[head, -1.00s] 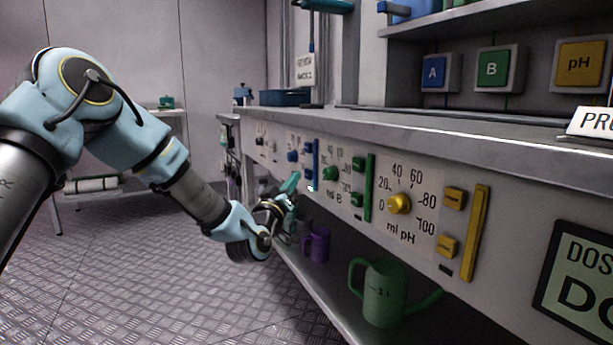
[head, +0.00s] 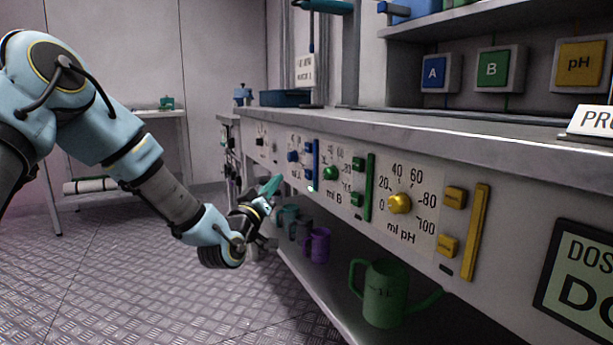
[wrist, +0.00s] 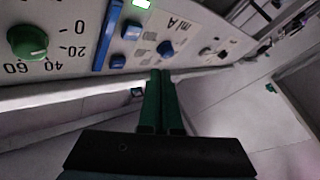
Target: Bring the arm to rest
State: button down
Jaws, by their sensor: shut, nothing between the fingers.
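My gripper (head: 270,187) is at the end of my pale blue arm, left of the dosing bench front in the head view. Its teal fingers are shut with nothing between them. In the wrist view the gripper (wrist: 161,75) shows two dark green fingers side by side, pointing toward the panel's lower edge. The fingers appear apart from the panel. The arm reaches in from the left, bent, with the wrist low over open floor.
The bench panel has a yellow knob (head: 399,203), a green knob (head: 330,173) and a blue knob (head: 293,156). Below, a green jug (head: 385,295) and a purple mug (head: 318,245) stand on the low shelf (head: 345,300). The metal floor (head: 120,280) at left is clear.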

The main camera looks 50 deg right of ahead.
dwell(0.6)
jog(key=w+a+f+y, duration=0.5)
jog(key=w+a+f, duration=0.1)
jog(key=w+a, duration=0.25)
jog(key=w+a+f+n+y, duration=0.1)
jog(key=a+f+y, duration=0.15)
jog(key=a, duration=0.55)
jog(key=w+a+f+y, duration=0.2)
jog(key=a+y, duration=0.2)
jog(key=a, duration=0.4)
jog(key=w+a+f+n+y, duration=0.1)
jog(key=a+f+y, duration=0.15)
jog(key=a, duration=0.55)
jog(key=s+a+n+g+y, duration=0.2)
jog(key=s+a, duration=0.3)
jog(key=a, duration=0.3)
jog(key=s+a+n+g+y+p, duration=0.1)
jog(key=s+a+g+y, duration=0.1)
jog(key=s+a, duration=0.45)
jog(key=s+a+n+g+y, duration=0.2)
jog(key=s+a, duration=0.2)
jog(key=a, duration=0.6)
notch_tip(320, 180, up, 37)
jog(key=p, duration=3.6)
jog(key=shift+w+p, duration=0.35)
jog(key=shift+d, duration=0.15)
